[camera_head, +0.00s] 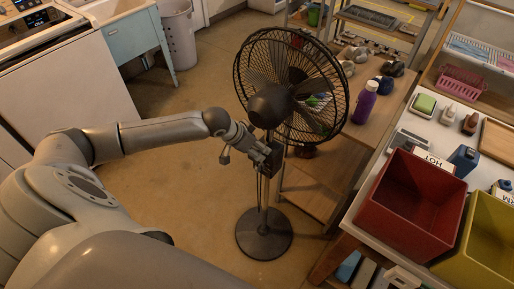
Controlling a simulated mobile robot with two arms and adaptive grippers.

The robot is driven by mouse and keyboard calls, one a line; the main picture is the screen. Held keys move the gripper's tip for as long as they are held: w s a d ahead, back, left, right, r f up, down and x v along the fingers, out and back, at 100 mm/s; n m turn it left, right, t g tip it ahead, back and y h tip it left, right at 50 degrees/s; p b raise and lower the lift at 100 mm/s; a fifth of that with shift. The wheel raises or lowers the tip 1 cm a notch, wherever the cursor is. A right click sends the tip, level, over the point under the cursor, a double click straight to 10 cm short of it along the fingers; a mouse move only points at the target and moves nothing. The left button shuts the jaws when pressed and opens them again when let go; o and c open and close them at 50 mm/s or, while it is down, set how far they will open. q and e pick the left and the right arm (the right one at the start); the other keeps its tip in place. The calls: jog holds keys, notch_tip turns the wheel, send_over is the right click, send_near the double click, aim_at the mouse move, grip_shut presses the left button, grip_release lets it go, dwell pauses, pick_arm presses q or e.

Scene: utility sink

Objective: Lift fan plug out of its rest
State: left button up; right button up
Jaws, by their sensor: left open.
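A black pedestal fan (262,221) stands upright on the floor in the middle of the view, with a wire-cage head on a thin pole and a round base. My left gripper (256,152) is open at the upper pole, just below the fan head, beside a dark box on the pole. Whether it touches the fan cannot be told. I cannot make out the fan plug or its rest; the small dark parts around the gripper and pole blend together. My right gripper is out of view.
A wooden bench with a purple bottle (365,102) stands close behind and right of the fan. A red bin (408,205) and a yellow bin (484,249) sit on the counter at right. A grey basket (179,37) is at the back. The floor left of the fan is clear.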

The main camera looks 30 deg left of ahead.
pick_arm(q)
jog(key=shift+w+d+f, duration=0.1)
jog(key=shift+w+f, duration=0.05)
jog(key=shift+f, duration=0.1)
jog(key=c, duration=1.2)
jog(key=shift+r, duration=0.1)
